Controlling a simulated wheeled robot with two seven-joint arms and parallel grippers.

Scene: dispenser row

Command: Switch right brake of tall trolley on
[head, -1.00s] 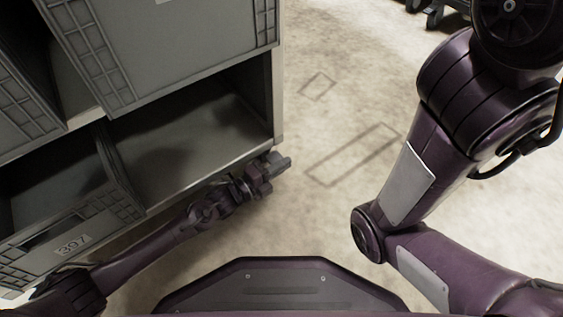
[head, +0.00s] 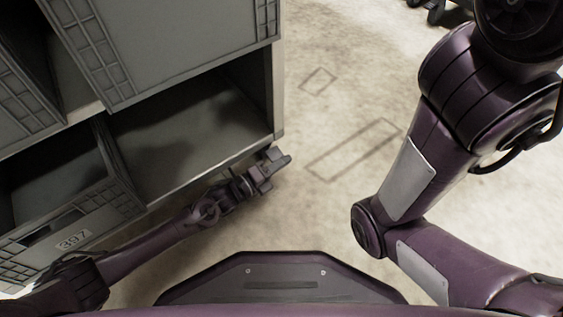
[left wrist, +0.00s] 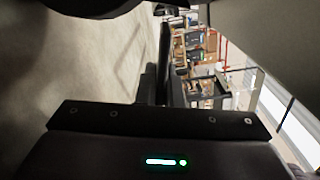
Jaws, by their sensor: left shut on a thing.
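The grey rack with bins, which looks like the tall trolley (head: 278,95), fills the left of the head view. Its right brake cannot be made out. My left gripper (head: 273,165) is at the rack's lower right front corner, low near the floor. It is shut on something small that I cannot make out. In the left wrist view its dark fingers (left wrist: 158,80) stand close together. Whether they touch the rack is unclear. My right arm shows at the right of the head view, but its gripper is out of the picture.
The floor (head: 335,110) right of the rack is clear, with faint marked outlines. A dark wheeled thing (head: 436,12) stands at the top right.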

